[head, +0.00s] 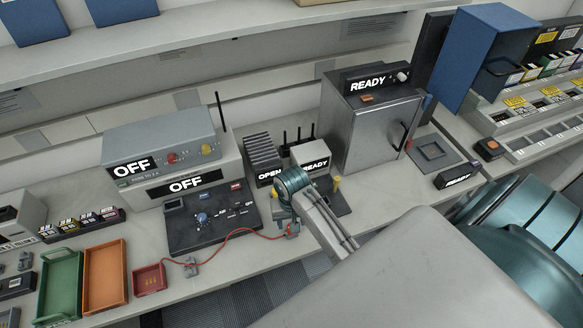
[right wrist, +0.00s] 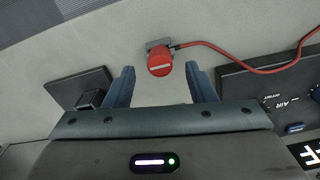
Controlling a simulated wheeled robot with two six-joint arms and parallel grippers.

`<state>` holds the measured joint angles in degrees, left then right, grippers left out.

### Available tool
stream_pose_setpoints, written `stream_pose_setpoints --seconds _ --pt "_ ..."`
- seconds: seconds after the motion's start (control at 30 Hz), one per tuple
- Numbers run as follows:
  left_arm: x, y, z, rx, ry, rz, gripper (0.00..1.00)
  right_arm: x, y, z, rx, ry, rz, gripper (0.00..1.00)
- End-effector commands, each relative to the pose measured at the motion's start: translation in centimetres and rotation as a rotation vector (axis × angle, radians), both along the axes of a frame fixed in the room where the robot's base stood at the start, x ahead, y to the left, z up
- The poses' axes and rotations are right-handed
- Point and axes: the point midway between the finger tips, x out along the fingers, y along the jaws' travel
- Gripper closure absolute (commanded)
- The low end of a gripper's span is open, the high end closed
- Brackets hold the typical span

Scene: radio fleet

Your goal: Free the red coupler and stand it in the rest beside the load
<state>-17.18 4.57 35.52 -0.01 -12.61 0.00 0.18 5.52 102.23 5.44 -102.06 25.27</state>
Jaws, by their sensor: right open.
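In the right wrist view, the red coupler (right wrist: 160,62) has a pale stripe across its face and sits at a small grey bracket (right wrist: 158,45) on the counter. A red cable (right wrist: 240,68) runs from it to the right. My right gripper (right wrist: 163,82) is open and empty, its fingers apart on either side just short of the coupler. In the head view my right gripper (head: 291,207) hangs over the counter front and mostly hides the coupler. The finned load (head: 263,153) labelled OPEN stands behind it. I cannot make out the rest clearly. My left gripper is not in view.
The dark radio panel (head: 210,220) with knobs is left of my right gripper. The cable (head: 240,231) crosses its front to a small clip (head: 190,267). A READY box (head: 312,155) and a dark plate (right wrist: 80,85) are close by. Green (head: 60,285) and orange trays (head: 105,277) lie left.

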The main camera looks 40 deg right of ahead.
Motion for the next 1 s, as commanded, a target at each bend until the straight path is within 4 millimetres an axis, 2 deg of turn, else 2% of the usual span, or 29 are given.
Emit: stream_pose_setpoints --seconds 0.23,0.3,0.4,1.0 --pt "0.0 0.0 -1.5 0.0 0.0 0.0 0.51 0.1 0.0 4.8 0.001 -0.006 0.002 0.49" --pt "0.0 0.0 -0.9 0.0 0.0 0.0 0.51 0.0 0.0 6.1 0.001 -0.004 0.001 0.49" --pt "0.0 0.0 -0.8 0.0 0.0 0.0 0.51 0.0 0.0 7.0 0.0 -0.001 0.001 0.49" --pt "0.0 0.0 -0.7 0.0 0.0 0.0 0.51 0.0 0.0 7.4 0.0 0.001 0.001 0.49"
